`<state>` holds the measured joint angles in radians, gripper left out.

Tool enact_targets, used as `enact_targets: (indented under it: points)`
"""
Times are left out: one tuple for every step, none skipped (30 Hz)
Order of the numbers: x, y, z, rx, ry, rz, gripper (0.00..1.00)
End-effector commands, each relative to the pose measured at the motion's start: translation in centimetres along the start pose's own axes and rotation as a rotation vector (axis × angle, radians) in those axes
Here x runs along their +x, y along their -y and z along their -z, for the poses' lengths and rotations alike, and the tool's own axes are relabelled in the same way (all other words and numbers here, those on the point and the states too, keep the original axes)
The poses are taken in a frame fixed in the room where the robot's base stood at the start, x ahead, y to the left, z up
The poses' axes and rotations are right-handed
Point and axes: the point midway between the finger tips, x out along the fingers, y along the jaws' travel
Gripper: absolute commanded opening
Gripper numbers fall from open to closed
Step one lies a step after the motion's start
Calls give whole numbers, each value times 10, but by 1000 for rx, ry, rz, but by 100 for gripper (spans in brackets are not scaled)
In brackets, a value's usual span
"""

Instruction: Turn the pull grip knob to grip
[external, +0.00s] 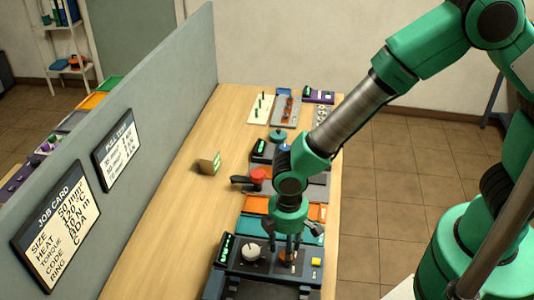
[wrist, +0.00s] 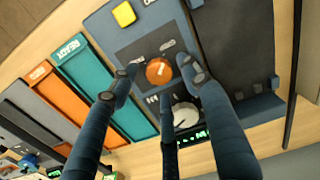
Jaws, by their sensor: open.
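The orange knob (wrist: 158,71), which looks like the pull grip knob, sits on a dark panel of a blue-grey device. It has a pale pointer mark, and small labels around it are too small to read. My gripper (wrist: 160,78) is open, with fingertips to the left and right of the knob and a further finger below it in the wrist view. I cannot tell whether any finger touches the knob. In the external view, my gripper (external: 287,246) points down over the device and mostly hides the knob.
A pale dial (wrist: 186,115) and a green display are beside the knob on the same device. A yellow button (wrist: 123,14) is on its other side. Teal (wrist: 95,80) and orange trays (wrist: 68,108) lie alongside. A grey partition (external: 150,120) borders the bench (external: 170,225).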

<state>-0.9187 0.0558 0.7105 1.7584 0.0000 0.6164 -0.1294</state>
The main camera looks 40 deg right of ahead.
Motion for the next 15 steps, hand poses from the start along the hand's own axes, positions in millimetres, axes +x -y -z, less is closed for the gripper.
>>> enact_targets:
  points:
    - [6,0,-1,0,2,0,48]
    - [8,0,-1,0,2,0,48]
    - [10,0,-1,0,2,0,48]
    - [12,0,-1,0,2,0,48]
    - [13,0,0,0,1,0,48]
    - [14,0,0,0,1,0,48]
    - [14,0,0,0,0,0,48]
    - [15,0,0,0,0,0,48]
    - [15,0,0,0,0,0,48]
    - [15,0,0,0,0,0,48]
    - [15,0,0,0,0,0,48]
    - [15,0,0,0,0,0,48]
    - [15,0,0,0,0,0,48]
    - [15,0,0,0,0,0,48]
    - [15,0,0,0,0,0,48]
